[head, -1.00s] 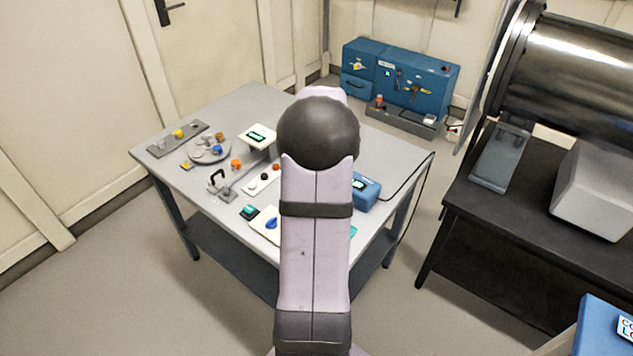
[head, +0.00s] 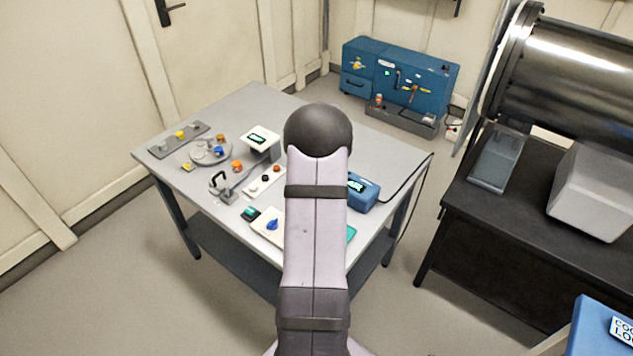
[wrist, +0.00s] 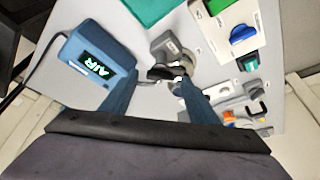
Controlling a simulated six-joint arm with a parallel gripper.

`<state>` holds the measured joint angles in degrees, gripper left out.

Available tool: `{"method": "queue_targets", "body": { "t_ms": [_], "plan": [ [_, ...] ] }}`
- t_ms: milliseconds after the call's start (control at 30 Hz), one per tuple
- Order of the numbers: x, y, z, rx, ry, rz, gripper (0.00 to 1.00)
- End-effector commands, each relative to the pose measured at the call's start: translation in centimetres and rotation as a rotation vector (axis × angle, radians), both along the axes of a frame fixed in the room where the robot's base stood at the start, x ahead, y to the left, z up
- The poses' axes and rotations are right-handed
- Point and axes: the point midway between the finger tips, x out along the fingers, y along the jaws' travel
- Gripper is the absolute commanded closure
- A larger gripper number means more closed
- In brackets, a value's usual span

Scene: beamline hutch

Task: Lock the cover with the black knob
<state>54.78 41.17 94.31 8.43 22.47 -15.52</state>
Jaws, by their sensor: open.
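The black knob (wrist: 160,73) shows in the wrist view, on or beside a small grey labelled block (wrist: 165,45) with silvery metal parts beside it. I cannot tell which of these parts is the cover. My gripper (wrist: 157,80) is open, with its two blue-grey fingers on either side of the knob in the picture. Whether the fingers touch the knob or are still above it is not clear. In the head view my arm hides the gripper, the knob and the block.
A blue box with a lit AIR display (wrist: 98,68) stands left of the fingers. A white panel with a blue knob (wrist: 243,33) and a teal mat (wrist: 148,8) lie nearby. The grey table (head: 255,98) also carries a round dish (head: 211,151) and a lever fixture (head: 222,186).

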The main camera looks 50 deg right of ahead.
Motion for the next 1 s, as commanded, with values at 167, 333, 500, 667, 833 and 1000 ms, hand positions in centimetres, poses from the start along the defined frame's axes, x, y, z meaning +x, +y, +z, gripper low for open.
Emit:
{"method": "queue_targets", "body": {
  "t_ms": [167,333,500,667,833,1000],
  "plan": [
    [0.21,-0.21,-0.7,0.0,0.0,0.001,0.45],
    [0.25,-0.24,-0.86,-0.001,0.0,0.001,0.45],
    [0.24,-0.24,-0.84,-0.001,0.0,0.001,0.55],
    [0.24,-0.23,-0.83,-0.001,0.0,0.001,0.87],
    [0.24,-0.22,-0.8,0.0,0.0,-0.002,0.87],
    [0.26,-0.19,-0.74,-0.001,0.001,-0.026,0.86]
  ]
}}
